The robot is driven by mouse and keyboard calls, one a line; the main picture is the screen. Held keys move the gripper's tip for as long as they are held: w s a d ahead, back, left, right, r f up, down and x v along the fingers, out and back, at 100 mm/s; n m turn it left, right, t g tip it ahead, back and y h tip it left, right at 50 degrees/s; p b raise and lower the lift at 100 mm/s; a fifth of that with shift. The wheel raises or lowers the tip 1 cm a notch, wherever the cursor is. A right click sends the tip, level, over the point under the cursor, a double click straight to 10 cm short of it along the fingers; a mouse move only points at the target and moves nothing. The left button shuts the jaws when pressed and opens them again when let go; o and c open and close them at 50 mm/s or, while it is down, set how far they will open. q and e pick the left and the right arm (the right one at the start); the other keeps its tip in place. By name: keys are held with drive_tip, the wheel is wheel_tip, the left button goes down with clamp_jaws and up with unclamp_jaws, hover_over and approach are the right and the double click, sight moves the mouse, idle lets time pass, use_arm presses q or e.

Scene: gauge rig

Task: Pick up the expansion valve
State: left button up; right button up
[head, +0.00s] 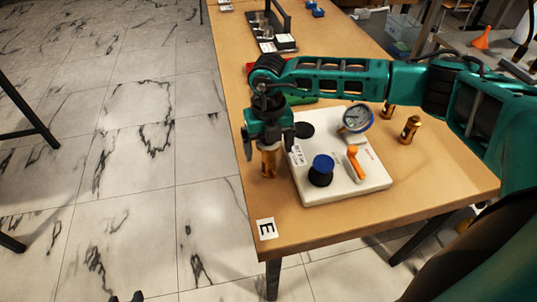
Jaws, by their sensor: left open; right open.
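A brass, valve-like piece (268,163) stands on the wooden table, left of the white gauge rig (350,190); it looks like the expansion valve. My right gripper (267,142) reaches in from the right and points down over this piece. Its fingers are open, one on each side of the piece's top, and hide that top; I cannot tell if they touch it. Two similar brass pieces, one (410,130) and another (387,110), stand right of the rig.
The rig carries a dial gauge (357,118), a blue-topped black knob (321,170) and an orange lever (355,164). A dark tray (268,32) stands farther back. The table's front strip is clear.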

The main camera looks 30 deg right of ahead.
drive_tip(key=shift+f, duration=0.6)
drive_tip(key=c, duration=1.3)
drive_tip(key=shift+r, duration=0.1)
